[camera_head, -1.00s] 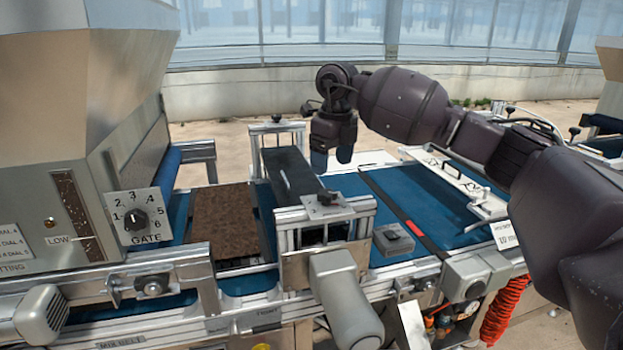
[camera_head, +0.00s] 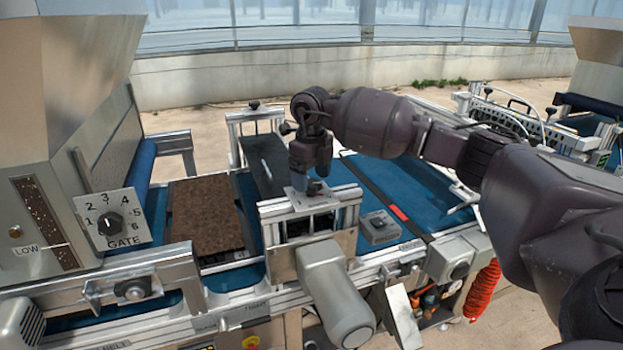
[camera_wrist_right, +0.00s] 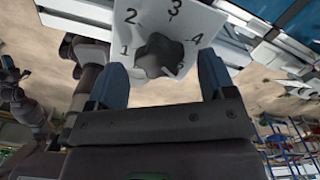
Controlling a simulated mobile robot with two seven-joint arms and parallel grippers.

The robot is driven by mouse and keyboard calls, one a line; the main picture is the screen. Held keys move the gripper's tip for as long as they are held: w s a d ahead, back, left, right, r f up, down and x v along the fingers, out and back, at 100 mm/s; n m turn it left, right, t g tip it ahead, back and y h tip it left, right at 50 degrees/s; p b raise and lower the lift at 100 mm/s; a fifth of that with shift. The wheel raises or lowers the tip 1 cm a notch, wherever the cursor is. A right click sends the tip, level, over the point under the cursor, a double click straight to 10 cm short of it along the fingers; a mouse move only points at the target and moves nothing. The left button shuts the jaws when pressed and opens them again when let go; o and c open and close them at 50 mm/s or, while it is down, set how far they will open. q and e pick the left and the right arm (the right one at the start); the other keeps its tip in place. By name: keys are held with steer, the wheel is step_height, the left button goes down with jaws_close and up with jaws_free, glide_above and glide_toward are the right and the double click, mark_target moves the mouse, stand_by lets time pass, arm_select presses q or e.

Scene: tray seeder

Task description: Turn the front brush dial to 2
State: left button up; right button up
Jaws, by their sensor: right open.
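The front brush dial is a dark lobed knob (camera_wrist_right: 158,56) on a pale plate (camera_wrist_right: 150,22) with numbers 1 to 5 readable in the right wrist view. A pale mark on the knob seems to lie on the side near 5, but its setting is hard to read.
A GATE dial (camera_head: 110,223) is on the hopper at left. A brown soil-filled tray (camera_head: 205,215) lies on the blue belt. A grey motor housing (camera_head: 335,295) juts out in front of the bridge. A small grey box (camera_head: 380,227) stands right of it.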

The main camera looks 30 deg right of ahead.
steer(key=shift+f, duration=0.6)
steer(key=shift+c, duration=0.3)
steer(key=c, duration=0.9)
steer(key=shift+o, duration=0.2)
